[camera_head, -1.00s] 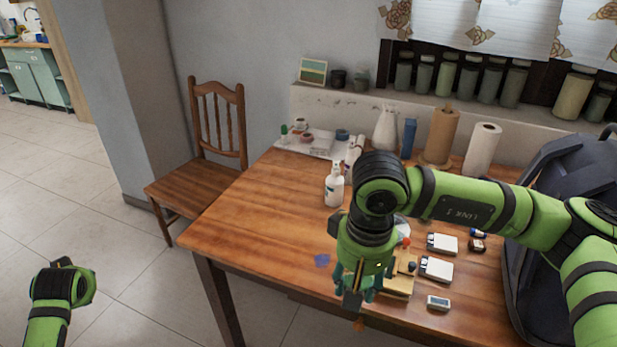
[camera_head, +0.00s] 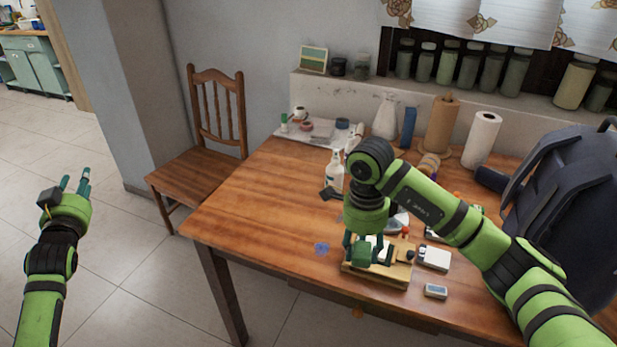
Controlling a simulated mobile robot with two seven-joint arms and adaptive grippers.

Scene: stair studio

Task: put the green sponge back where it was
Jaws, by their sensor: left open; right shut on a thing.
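My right gripper (camera_head: 364,250) is low over the front of the wooden table (camera_head: 255,200), at a small wooden tray or stand (camera_head: 378,276). It is shut on a small green piece, which seems to be the green sponge (camera_head: 362,255); the fingers and wrist hide much of it. I cannot tell whether the piece touches the wooden stand. My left gripper (camera_head: 76,184) is open and empty, over the floor left of the table.
A blue mark (camera_head: 321,248) lies on the table left of the stand. A white bottle (camera_head: 334,170) stands behind my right gripper. A white box (camera_head: 433,257) and a small grey device (camera_head: 435,291) lie to the right. A dark backpack (camera_head: 565,215) bounds the right side. The table's left part is clear.

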